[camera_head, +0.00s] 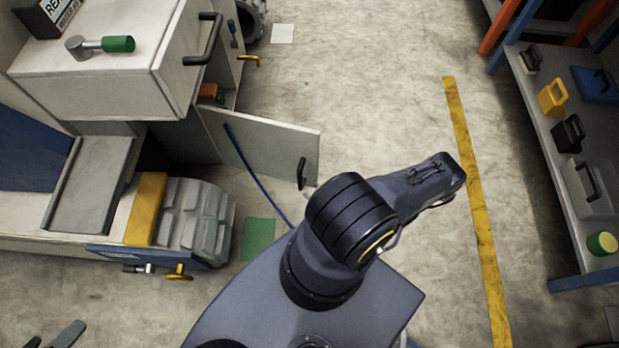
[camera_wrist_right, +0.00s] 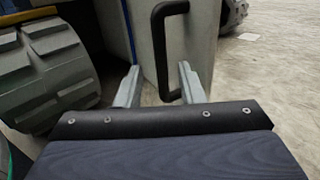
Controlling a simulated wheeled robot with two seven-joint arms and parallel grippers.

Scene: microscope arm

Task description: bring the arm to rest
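My right arm fills the lower middle of the head view, bent at its dark ribbed joint (camera_head: 350,220). My right gripper (camera_head: 308,193) is mostly hidden behind that arm there; only a pale fingertip shows near the black handle (camera_head: 302,173) of an open cabinet door (camera_head: 265,140). In the right wrist view, my right gripper's two fingers (camera_wrist_right: 160,90) stand apart. The door handle (camera_wrist_right: 160,50) shows between and beyond them; I cannot tell whether they touch it. My left gripper (camera_head: 52,337) shows at the lower left edge, its fingers apart and empty.
A white cabinet (camera_head: 100,85) with a green-handled tool (camera_head: 118,44) on top stands at the left. A grey treaded wheel (camera_head: 190,220) lies below it. A rack shelf (camera_head: 560,160) stands at the right. The floor around the yellow line (camera_head: 478,215) is clear.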

